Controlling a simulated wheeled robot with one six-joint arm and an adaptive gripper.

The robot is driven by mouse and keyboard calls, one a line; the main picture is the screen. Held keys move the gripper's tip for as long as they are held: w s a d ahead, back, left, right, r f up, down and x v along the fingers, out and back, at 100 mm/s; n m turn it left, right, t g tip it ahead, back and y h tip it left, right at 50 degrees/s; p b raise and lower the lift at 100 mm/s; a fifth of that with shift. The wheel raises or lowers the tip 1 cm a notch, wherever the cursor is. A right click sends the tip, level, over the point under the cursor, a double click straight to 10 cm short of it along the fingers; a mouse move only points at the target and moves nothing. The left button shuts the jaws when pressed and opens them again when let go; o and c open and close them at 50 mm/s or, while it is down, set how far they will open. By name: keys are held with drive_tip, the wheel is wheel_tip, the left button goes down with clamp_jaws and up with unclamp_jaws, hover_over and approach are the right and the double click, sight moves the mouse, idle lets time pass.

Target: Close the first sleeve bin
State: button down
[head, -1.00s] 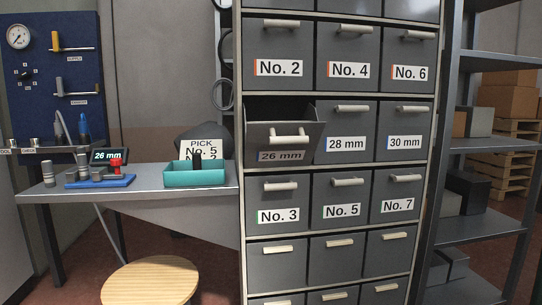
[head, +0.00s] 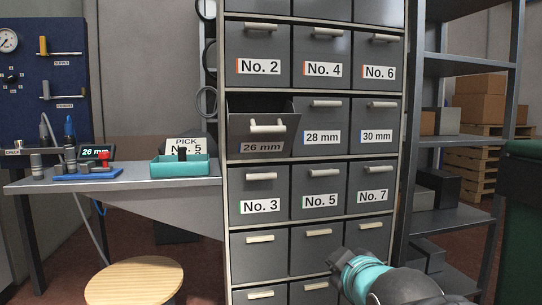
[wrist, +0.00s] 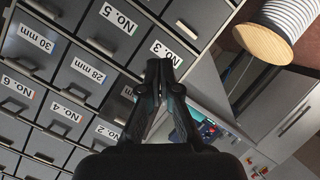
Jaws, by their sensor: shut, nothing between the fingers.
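The 26 mm sleeve bin (head: 258,134) is tilted open in the grey cabinet, at the left of the sleeve row in the head view. Its front leans out and its dark inside shows above the pale handle. In the wrist view, which is turned round, my gripper (wrist: 165,64) is shut and empty. Its fingers stand in front of the cabinet's edge and hide part of the 26 mm bin.
The 28 mm bin (head: 323,128) and 30 mm bin (head: 376,127) beside it are shut, as are the No. 2 bin (head: 258,58) above and No. 3 bin (head: 259,197) below. A workbench (head: 110,181) with a teal tray (head: 180,167) stands left. A round stool (head: 134,281) stands in front.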

drive_tip(key=w+a+r+n+t+y+b, duration=0.3)
drive_tip(key=w+a+r+n+t, duration=0.25)
drive_tip(key=w+r+n, duration=0.2)
drive_tip(key=n+t+y+b, duration=0.1)
drive_tip(key=n+t+b, duration=0.1)
drive_tip(key=n+t, duration=0.2)
approach(271, 132)
drive_tip(key=shift+g, duration=0.25)
drive_tip(key=p+x, duration=0.2)
drive_tip(key=x, duration=0.5)
drive_tip(key=shift+d+r, duration=0.1)
drive_tip(key=shift+r, duration=0.15)
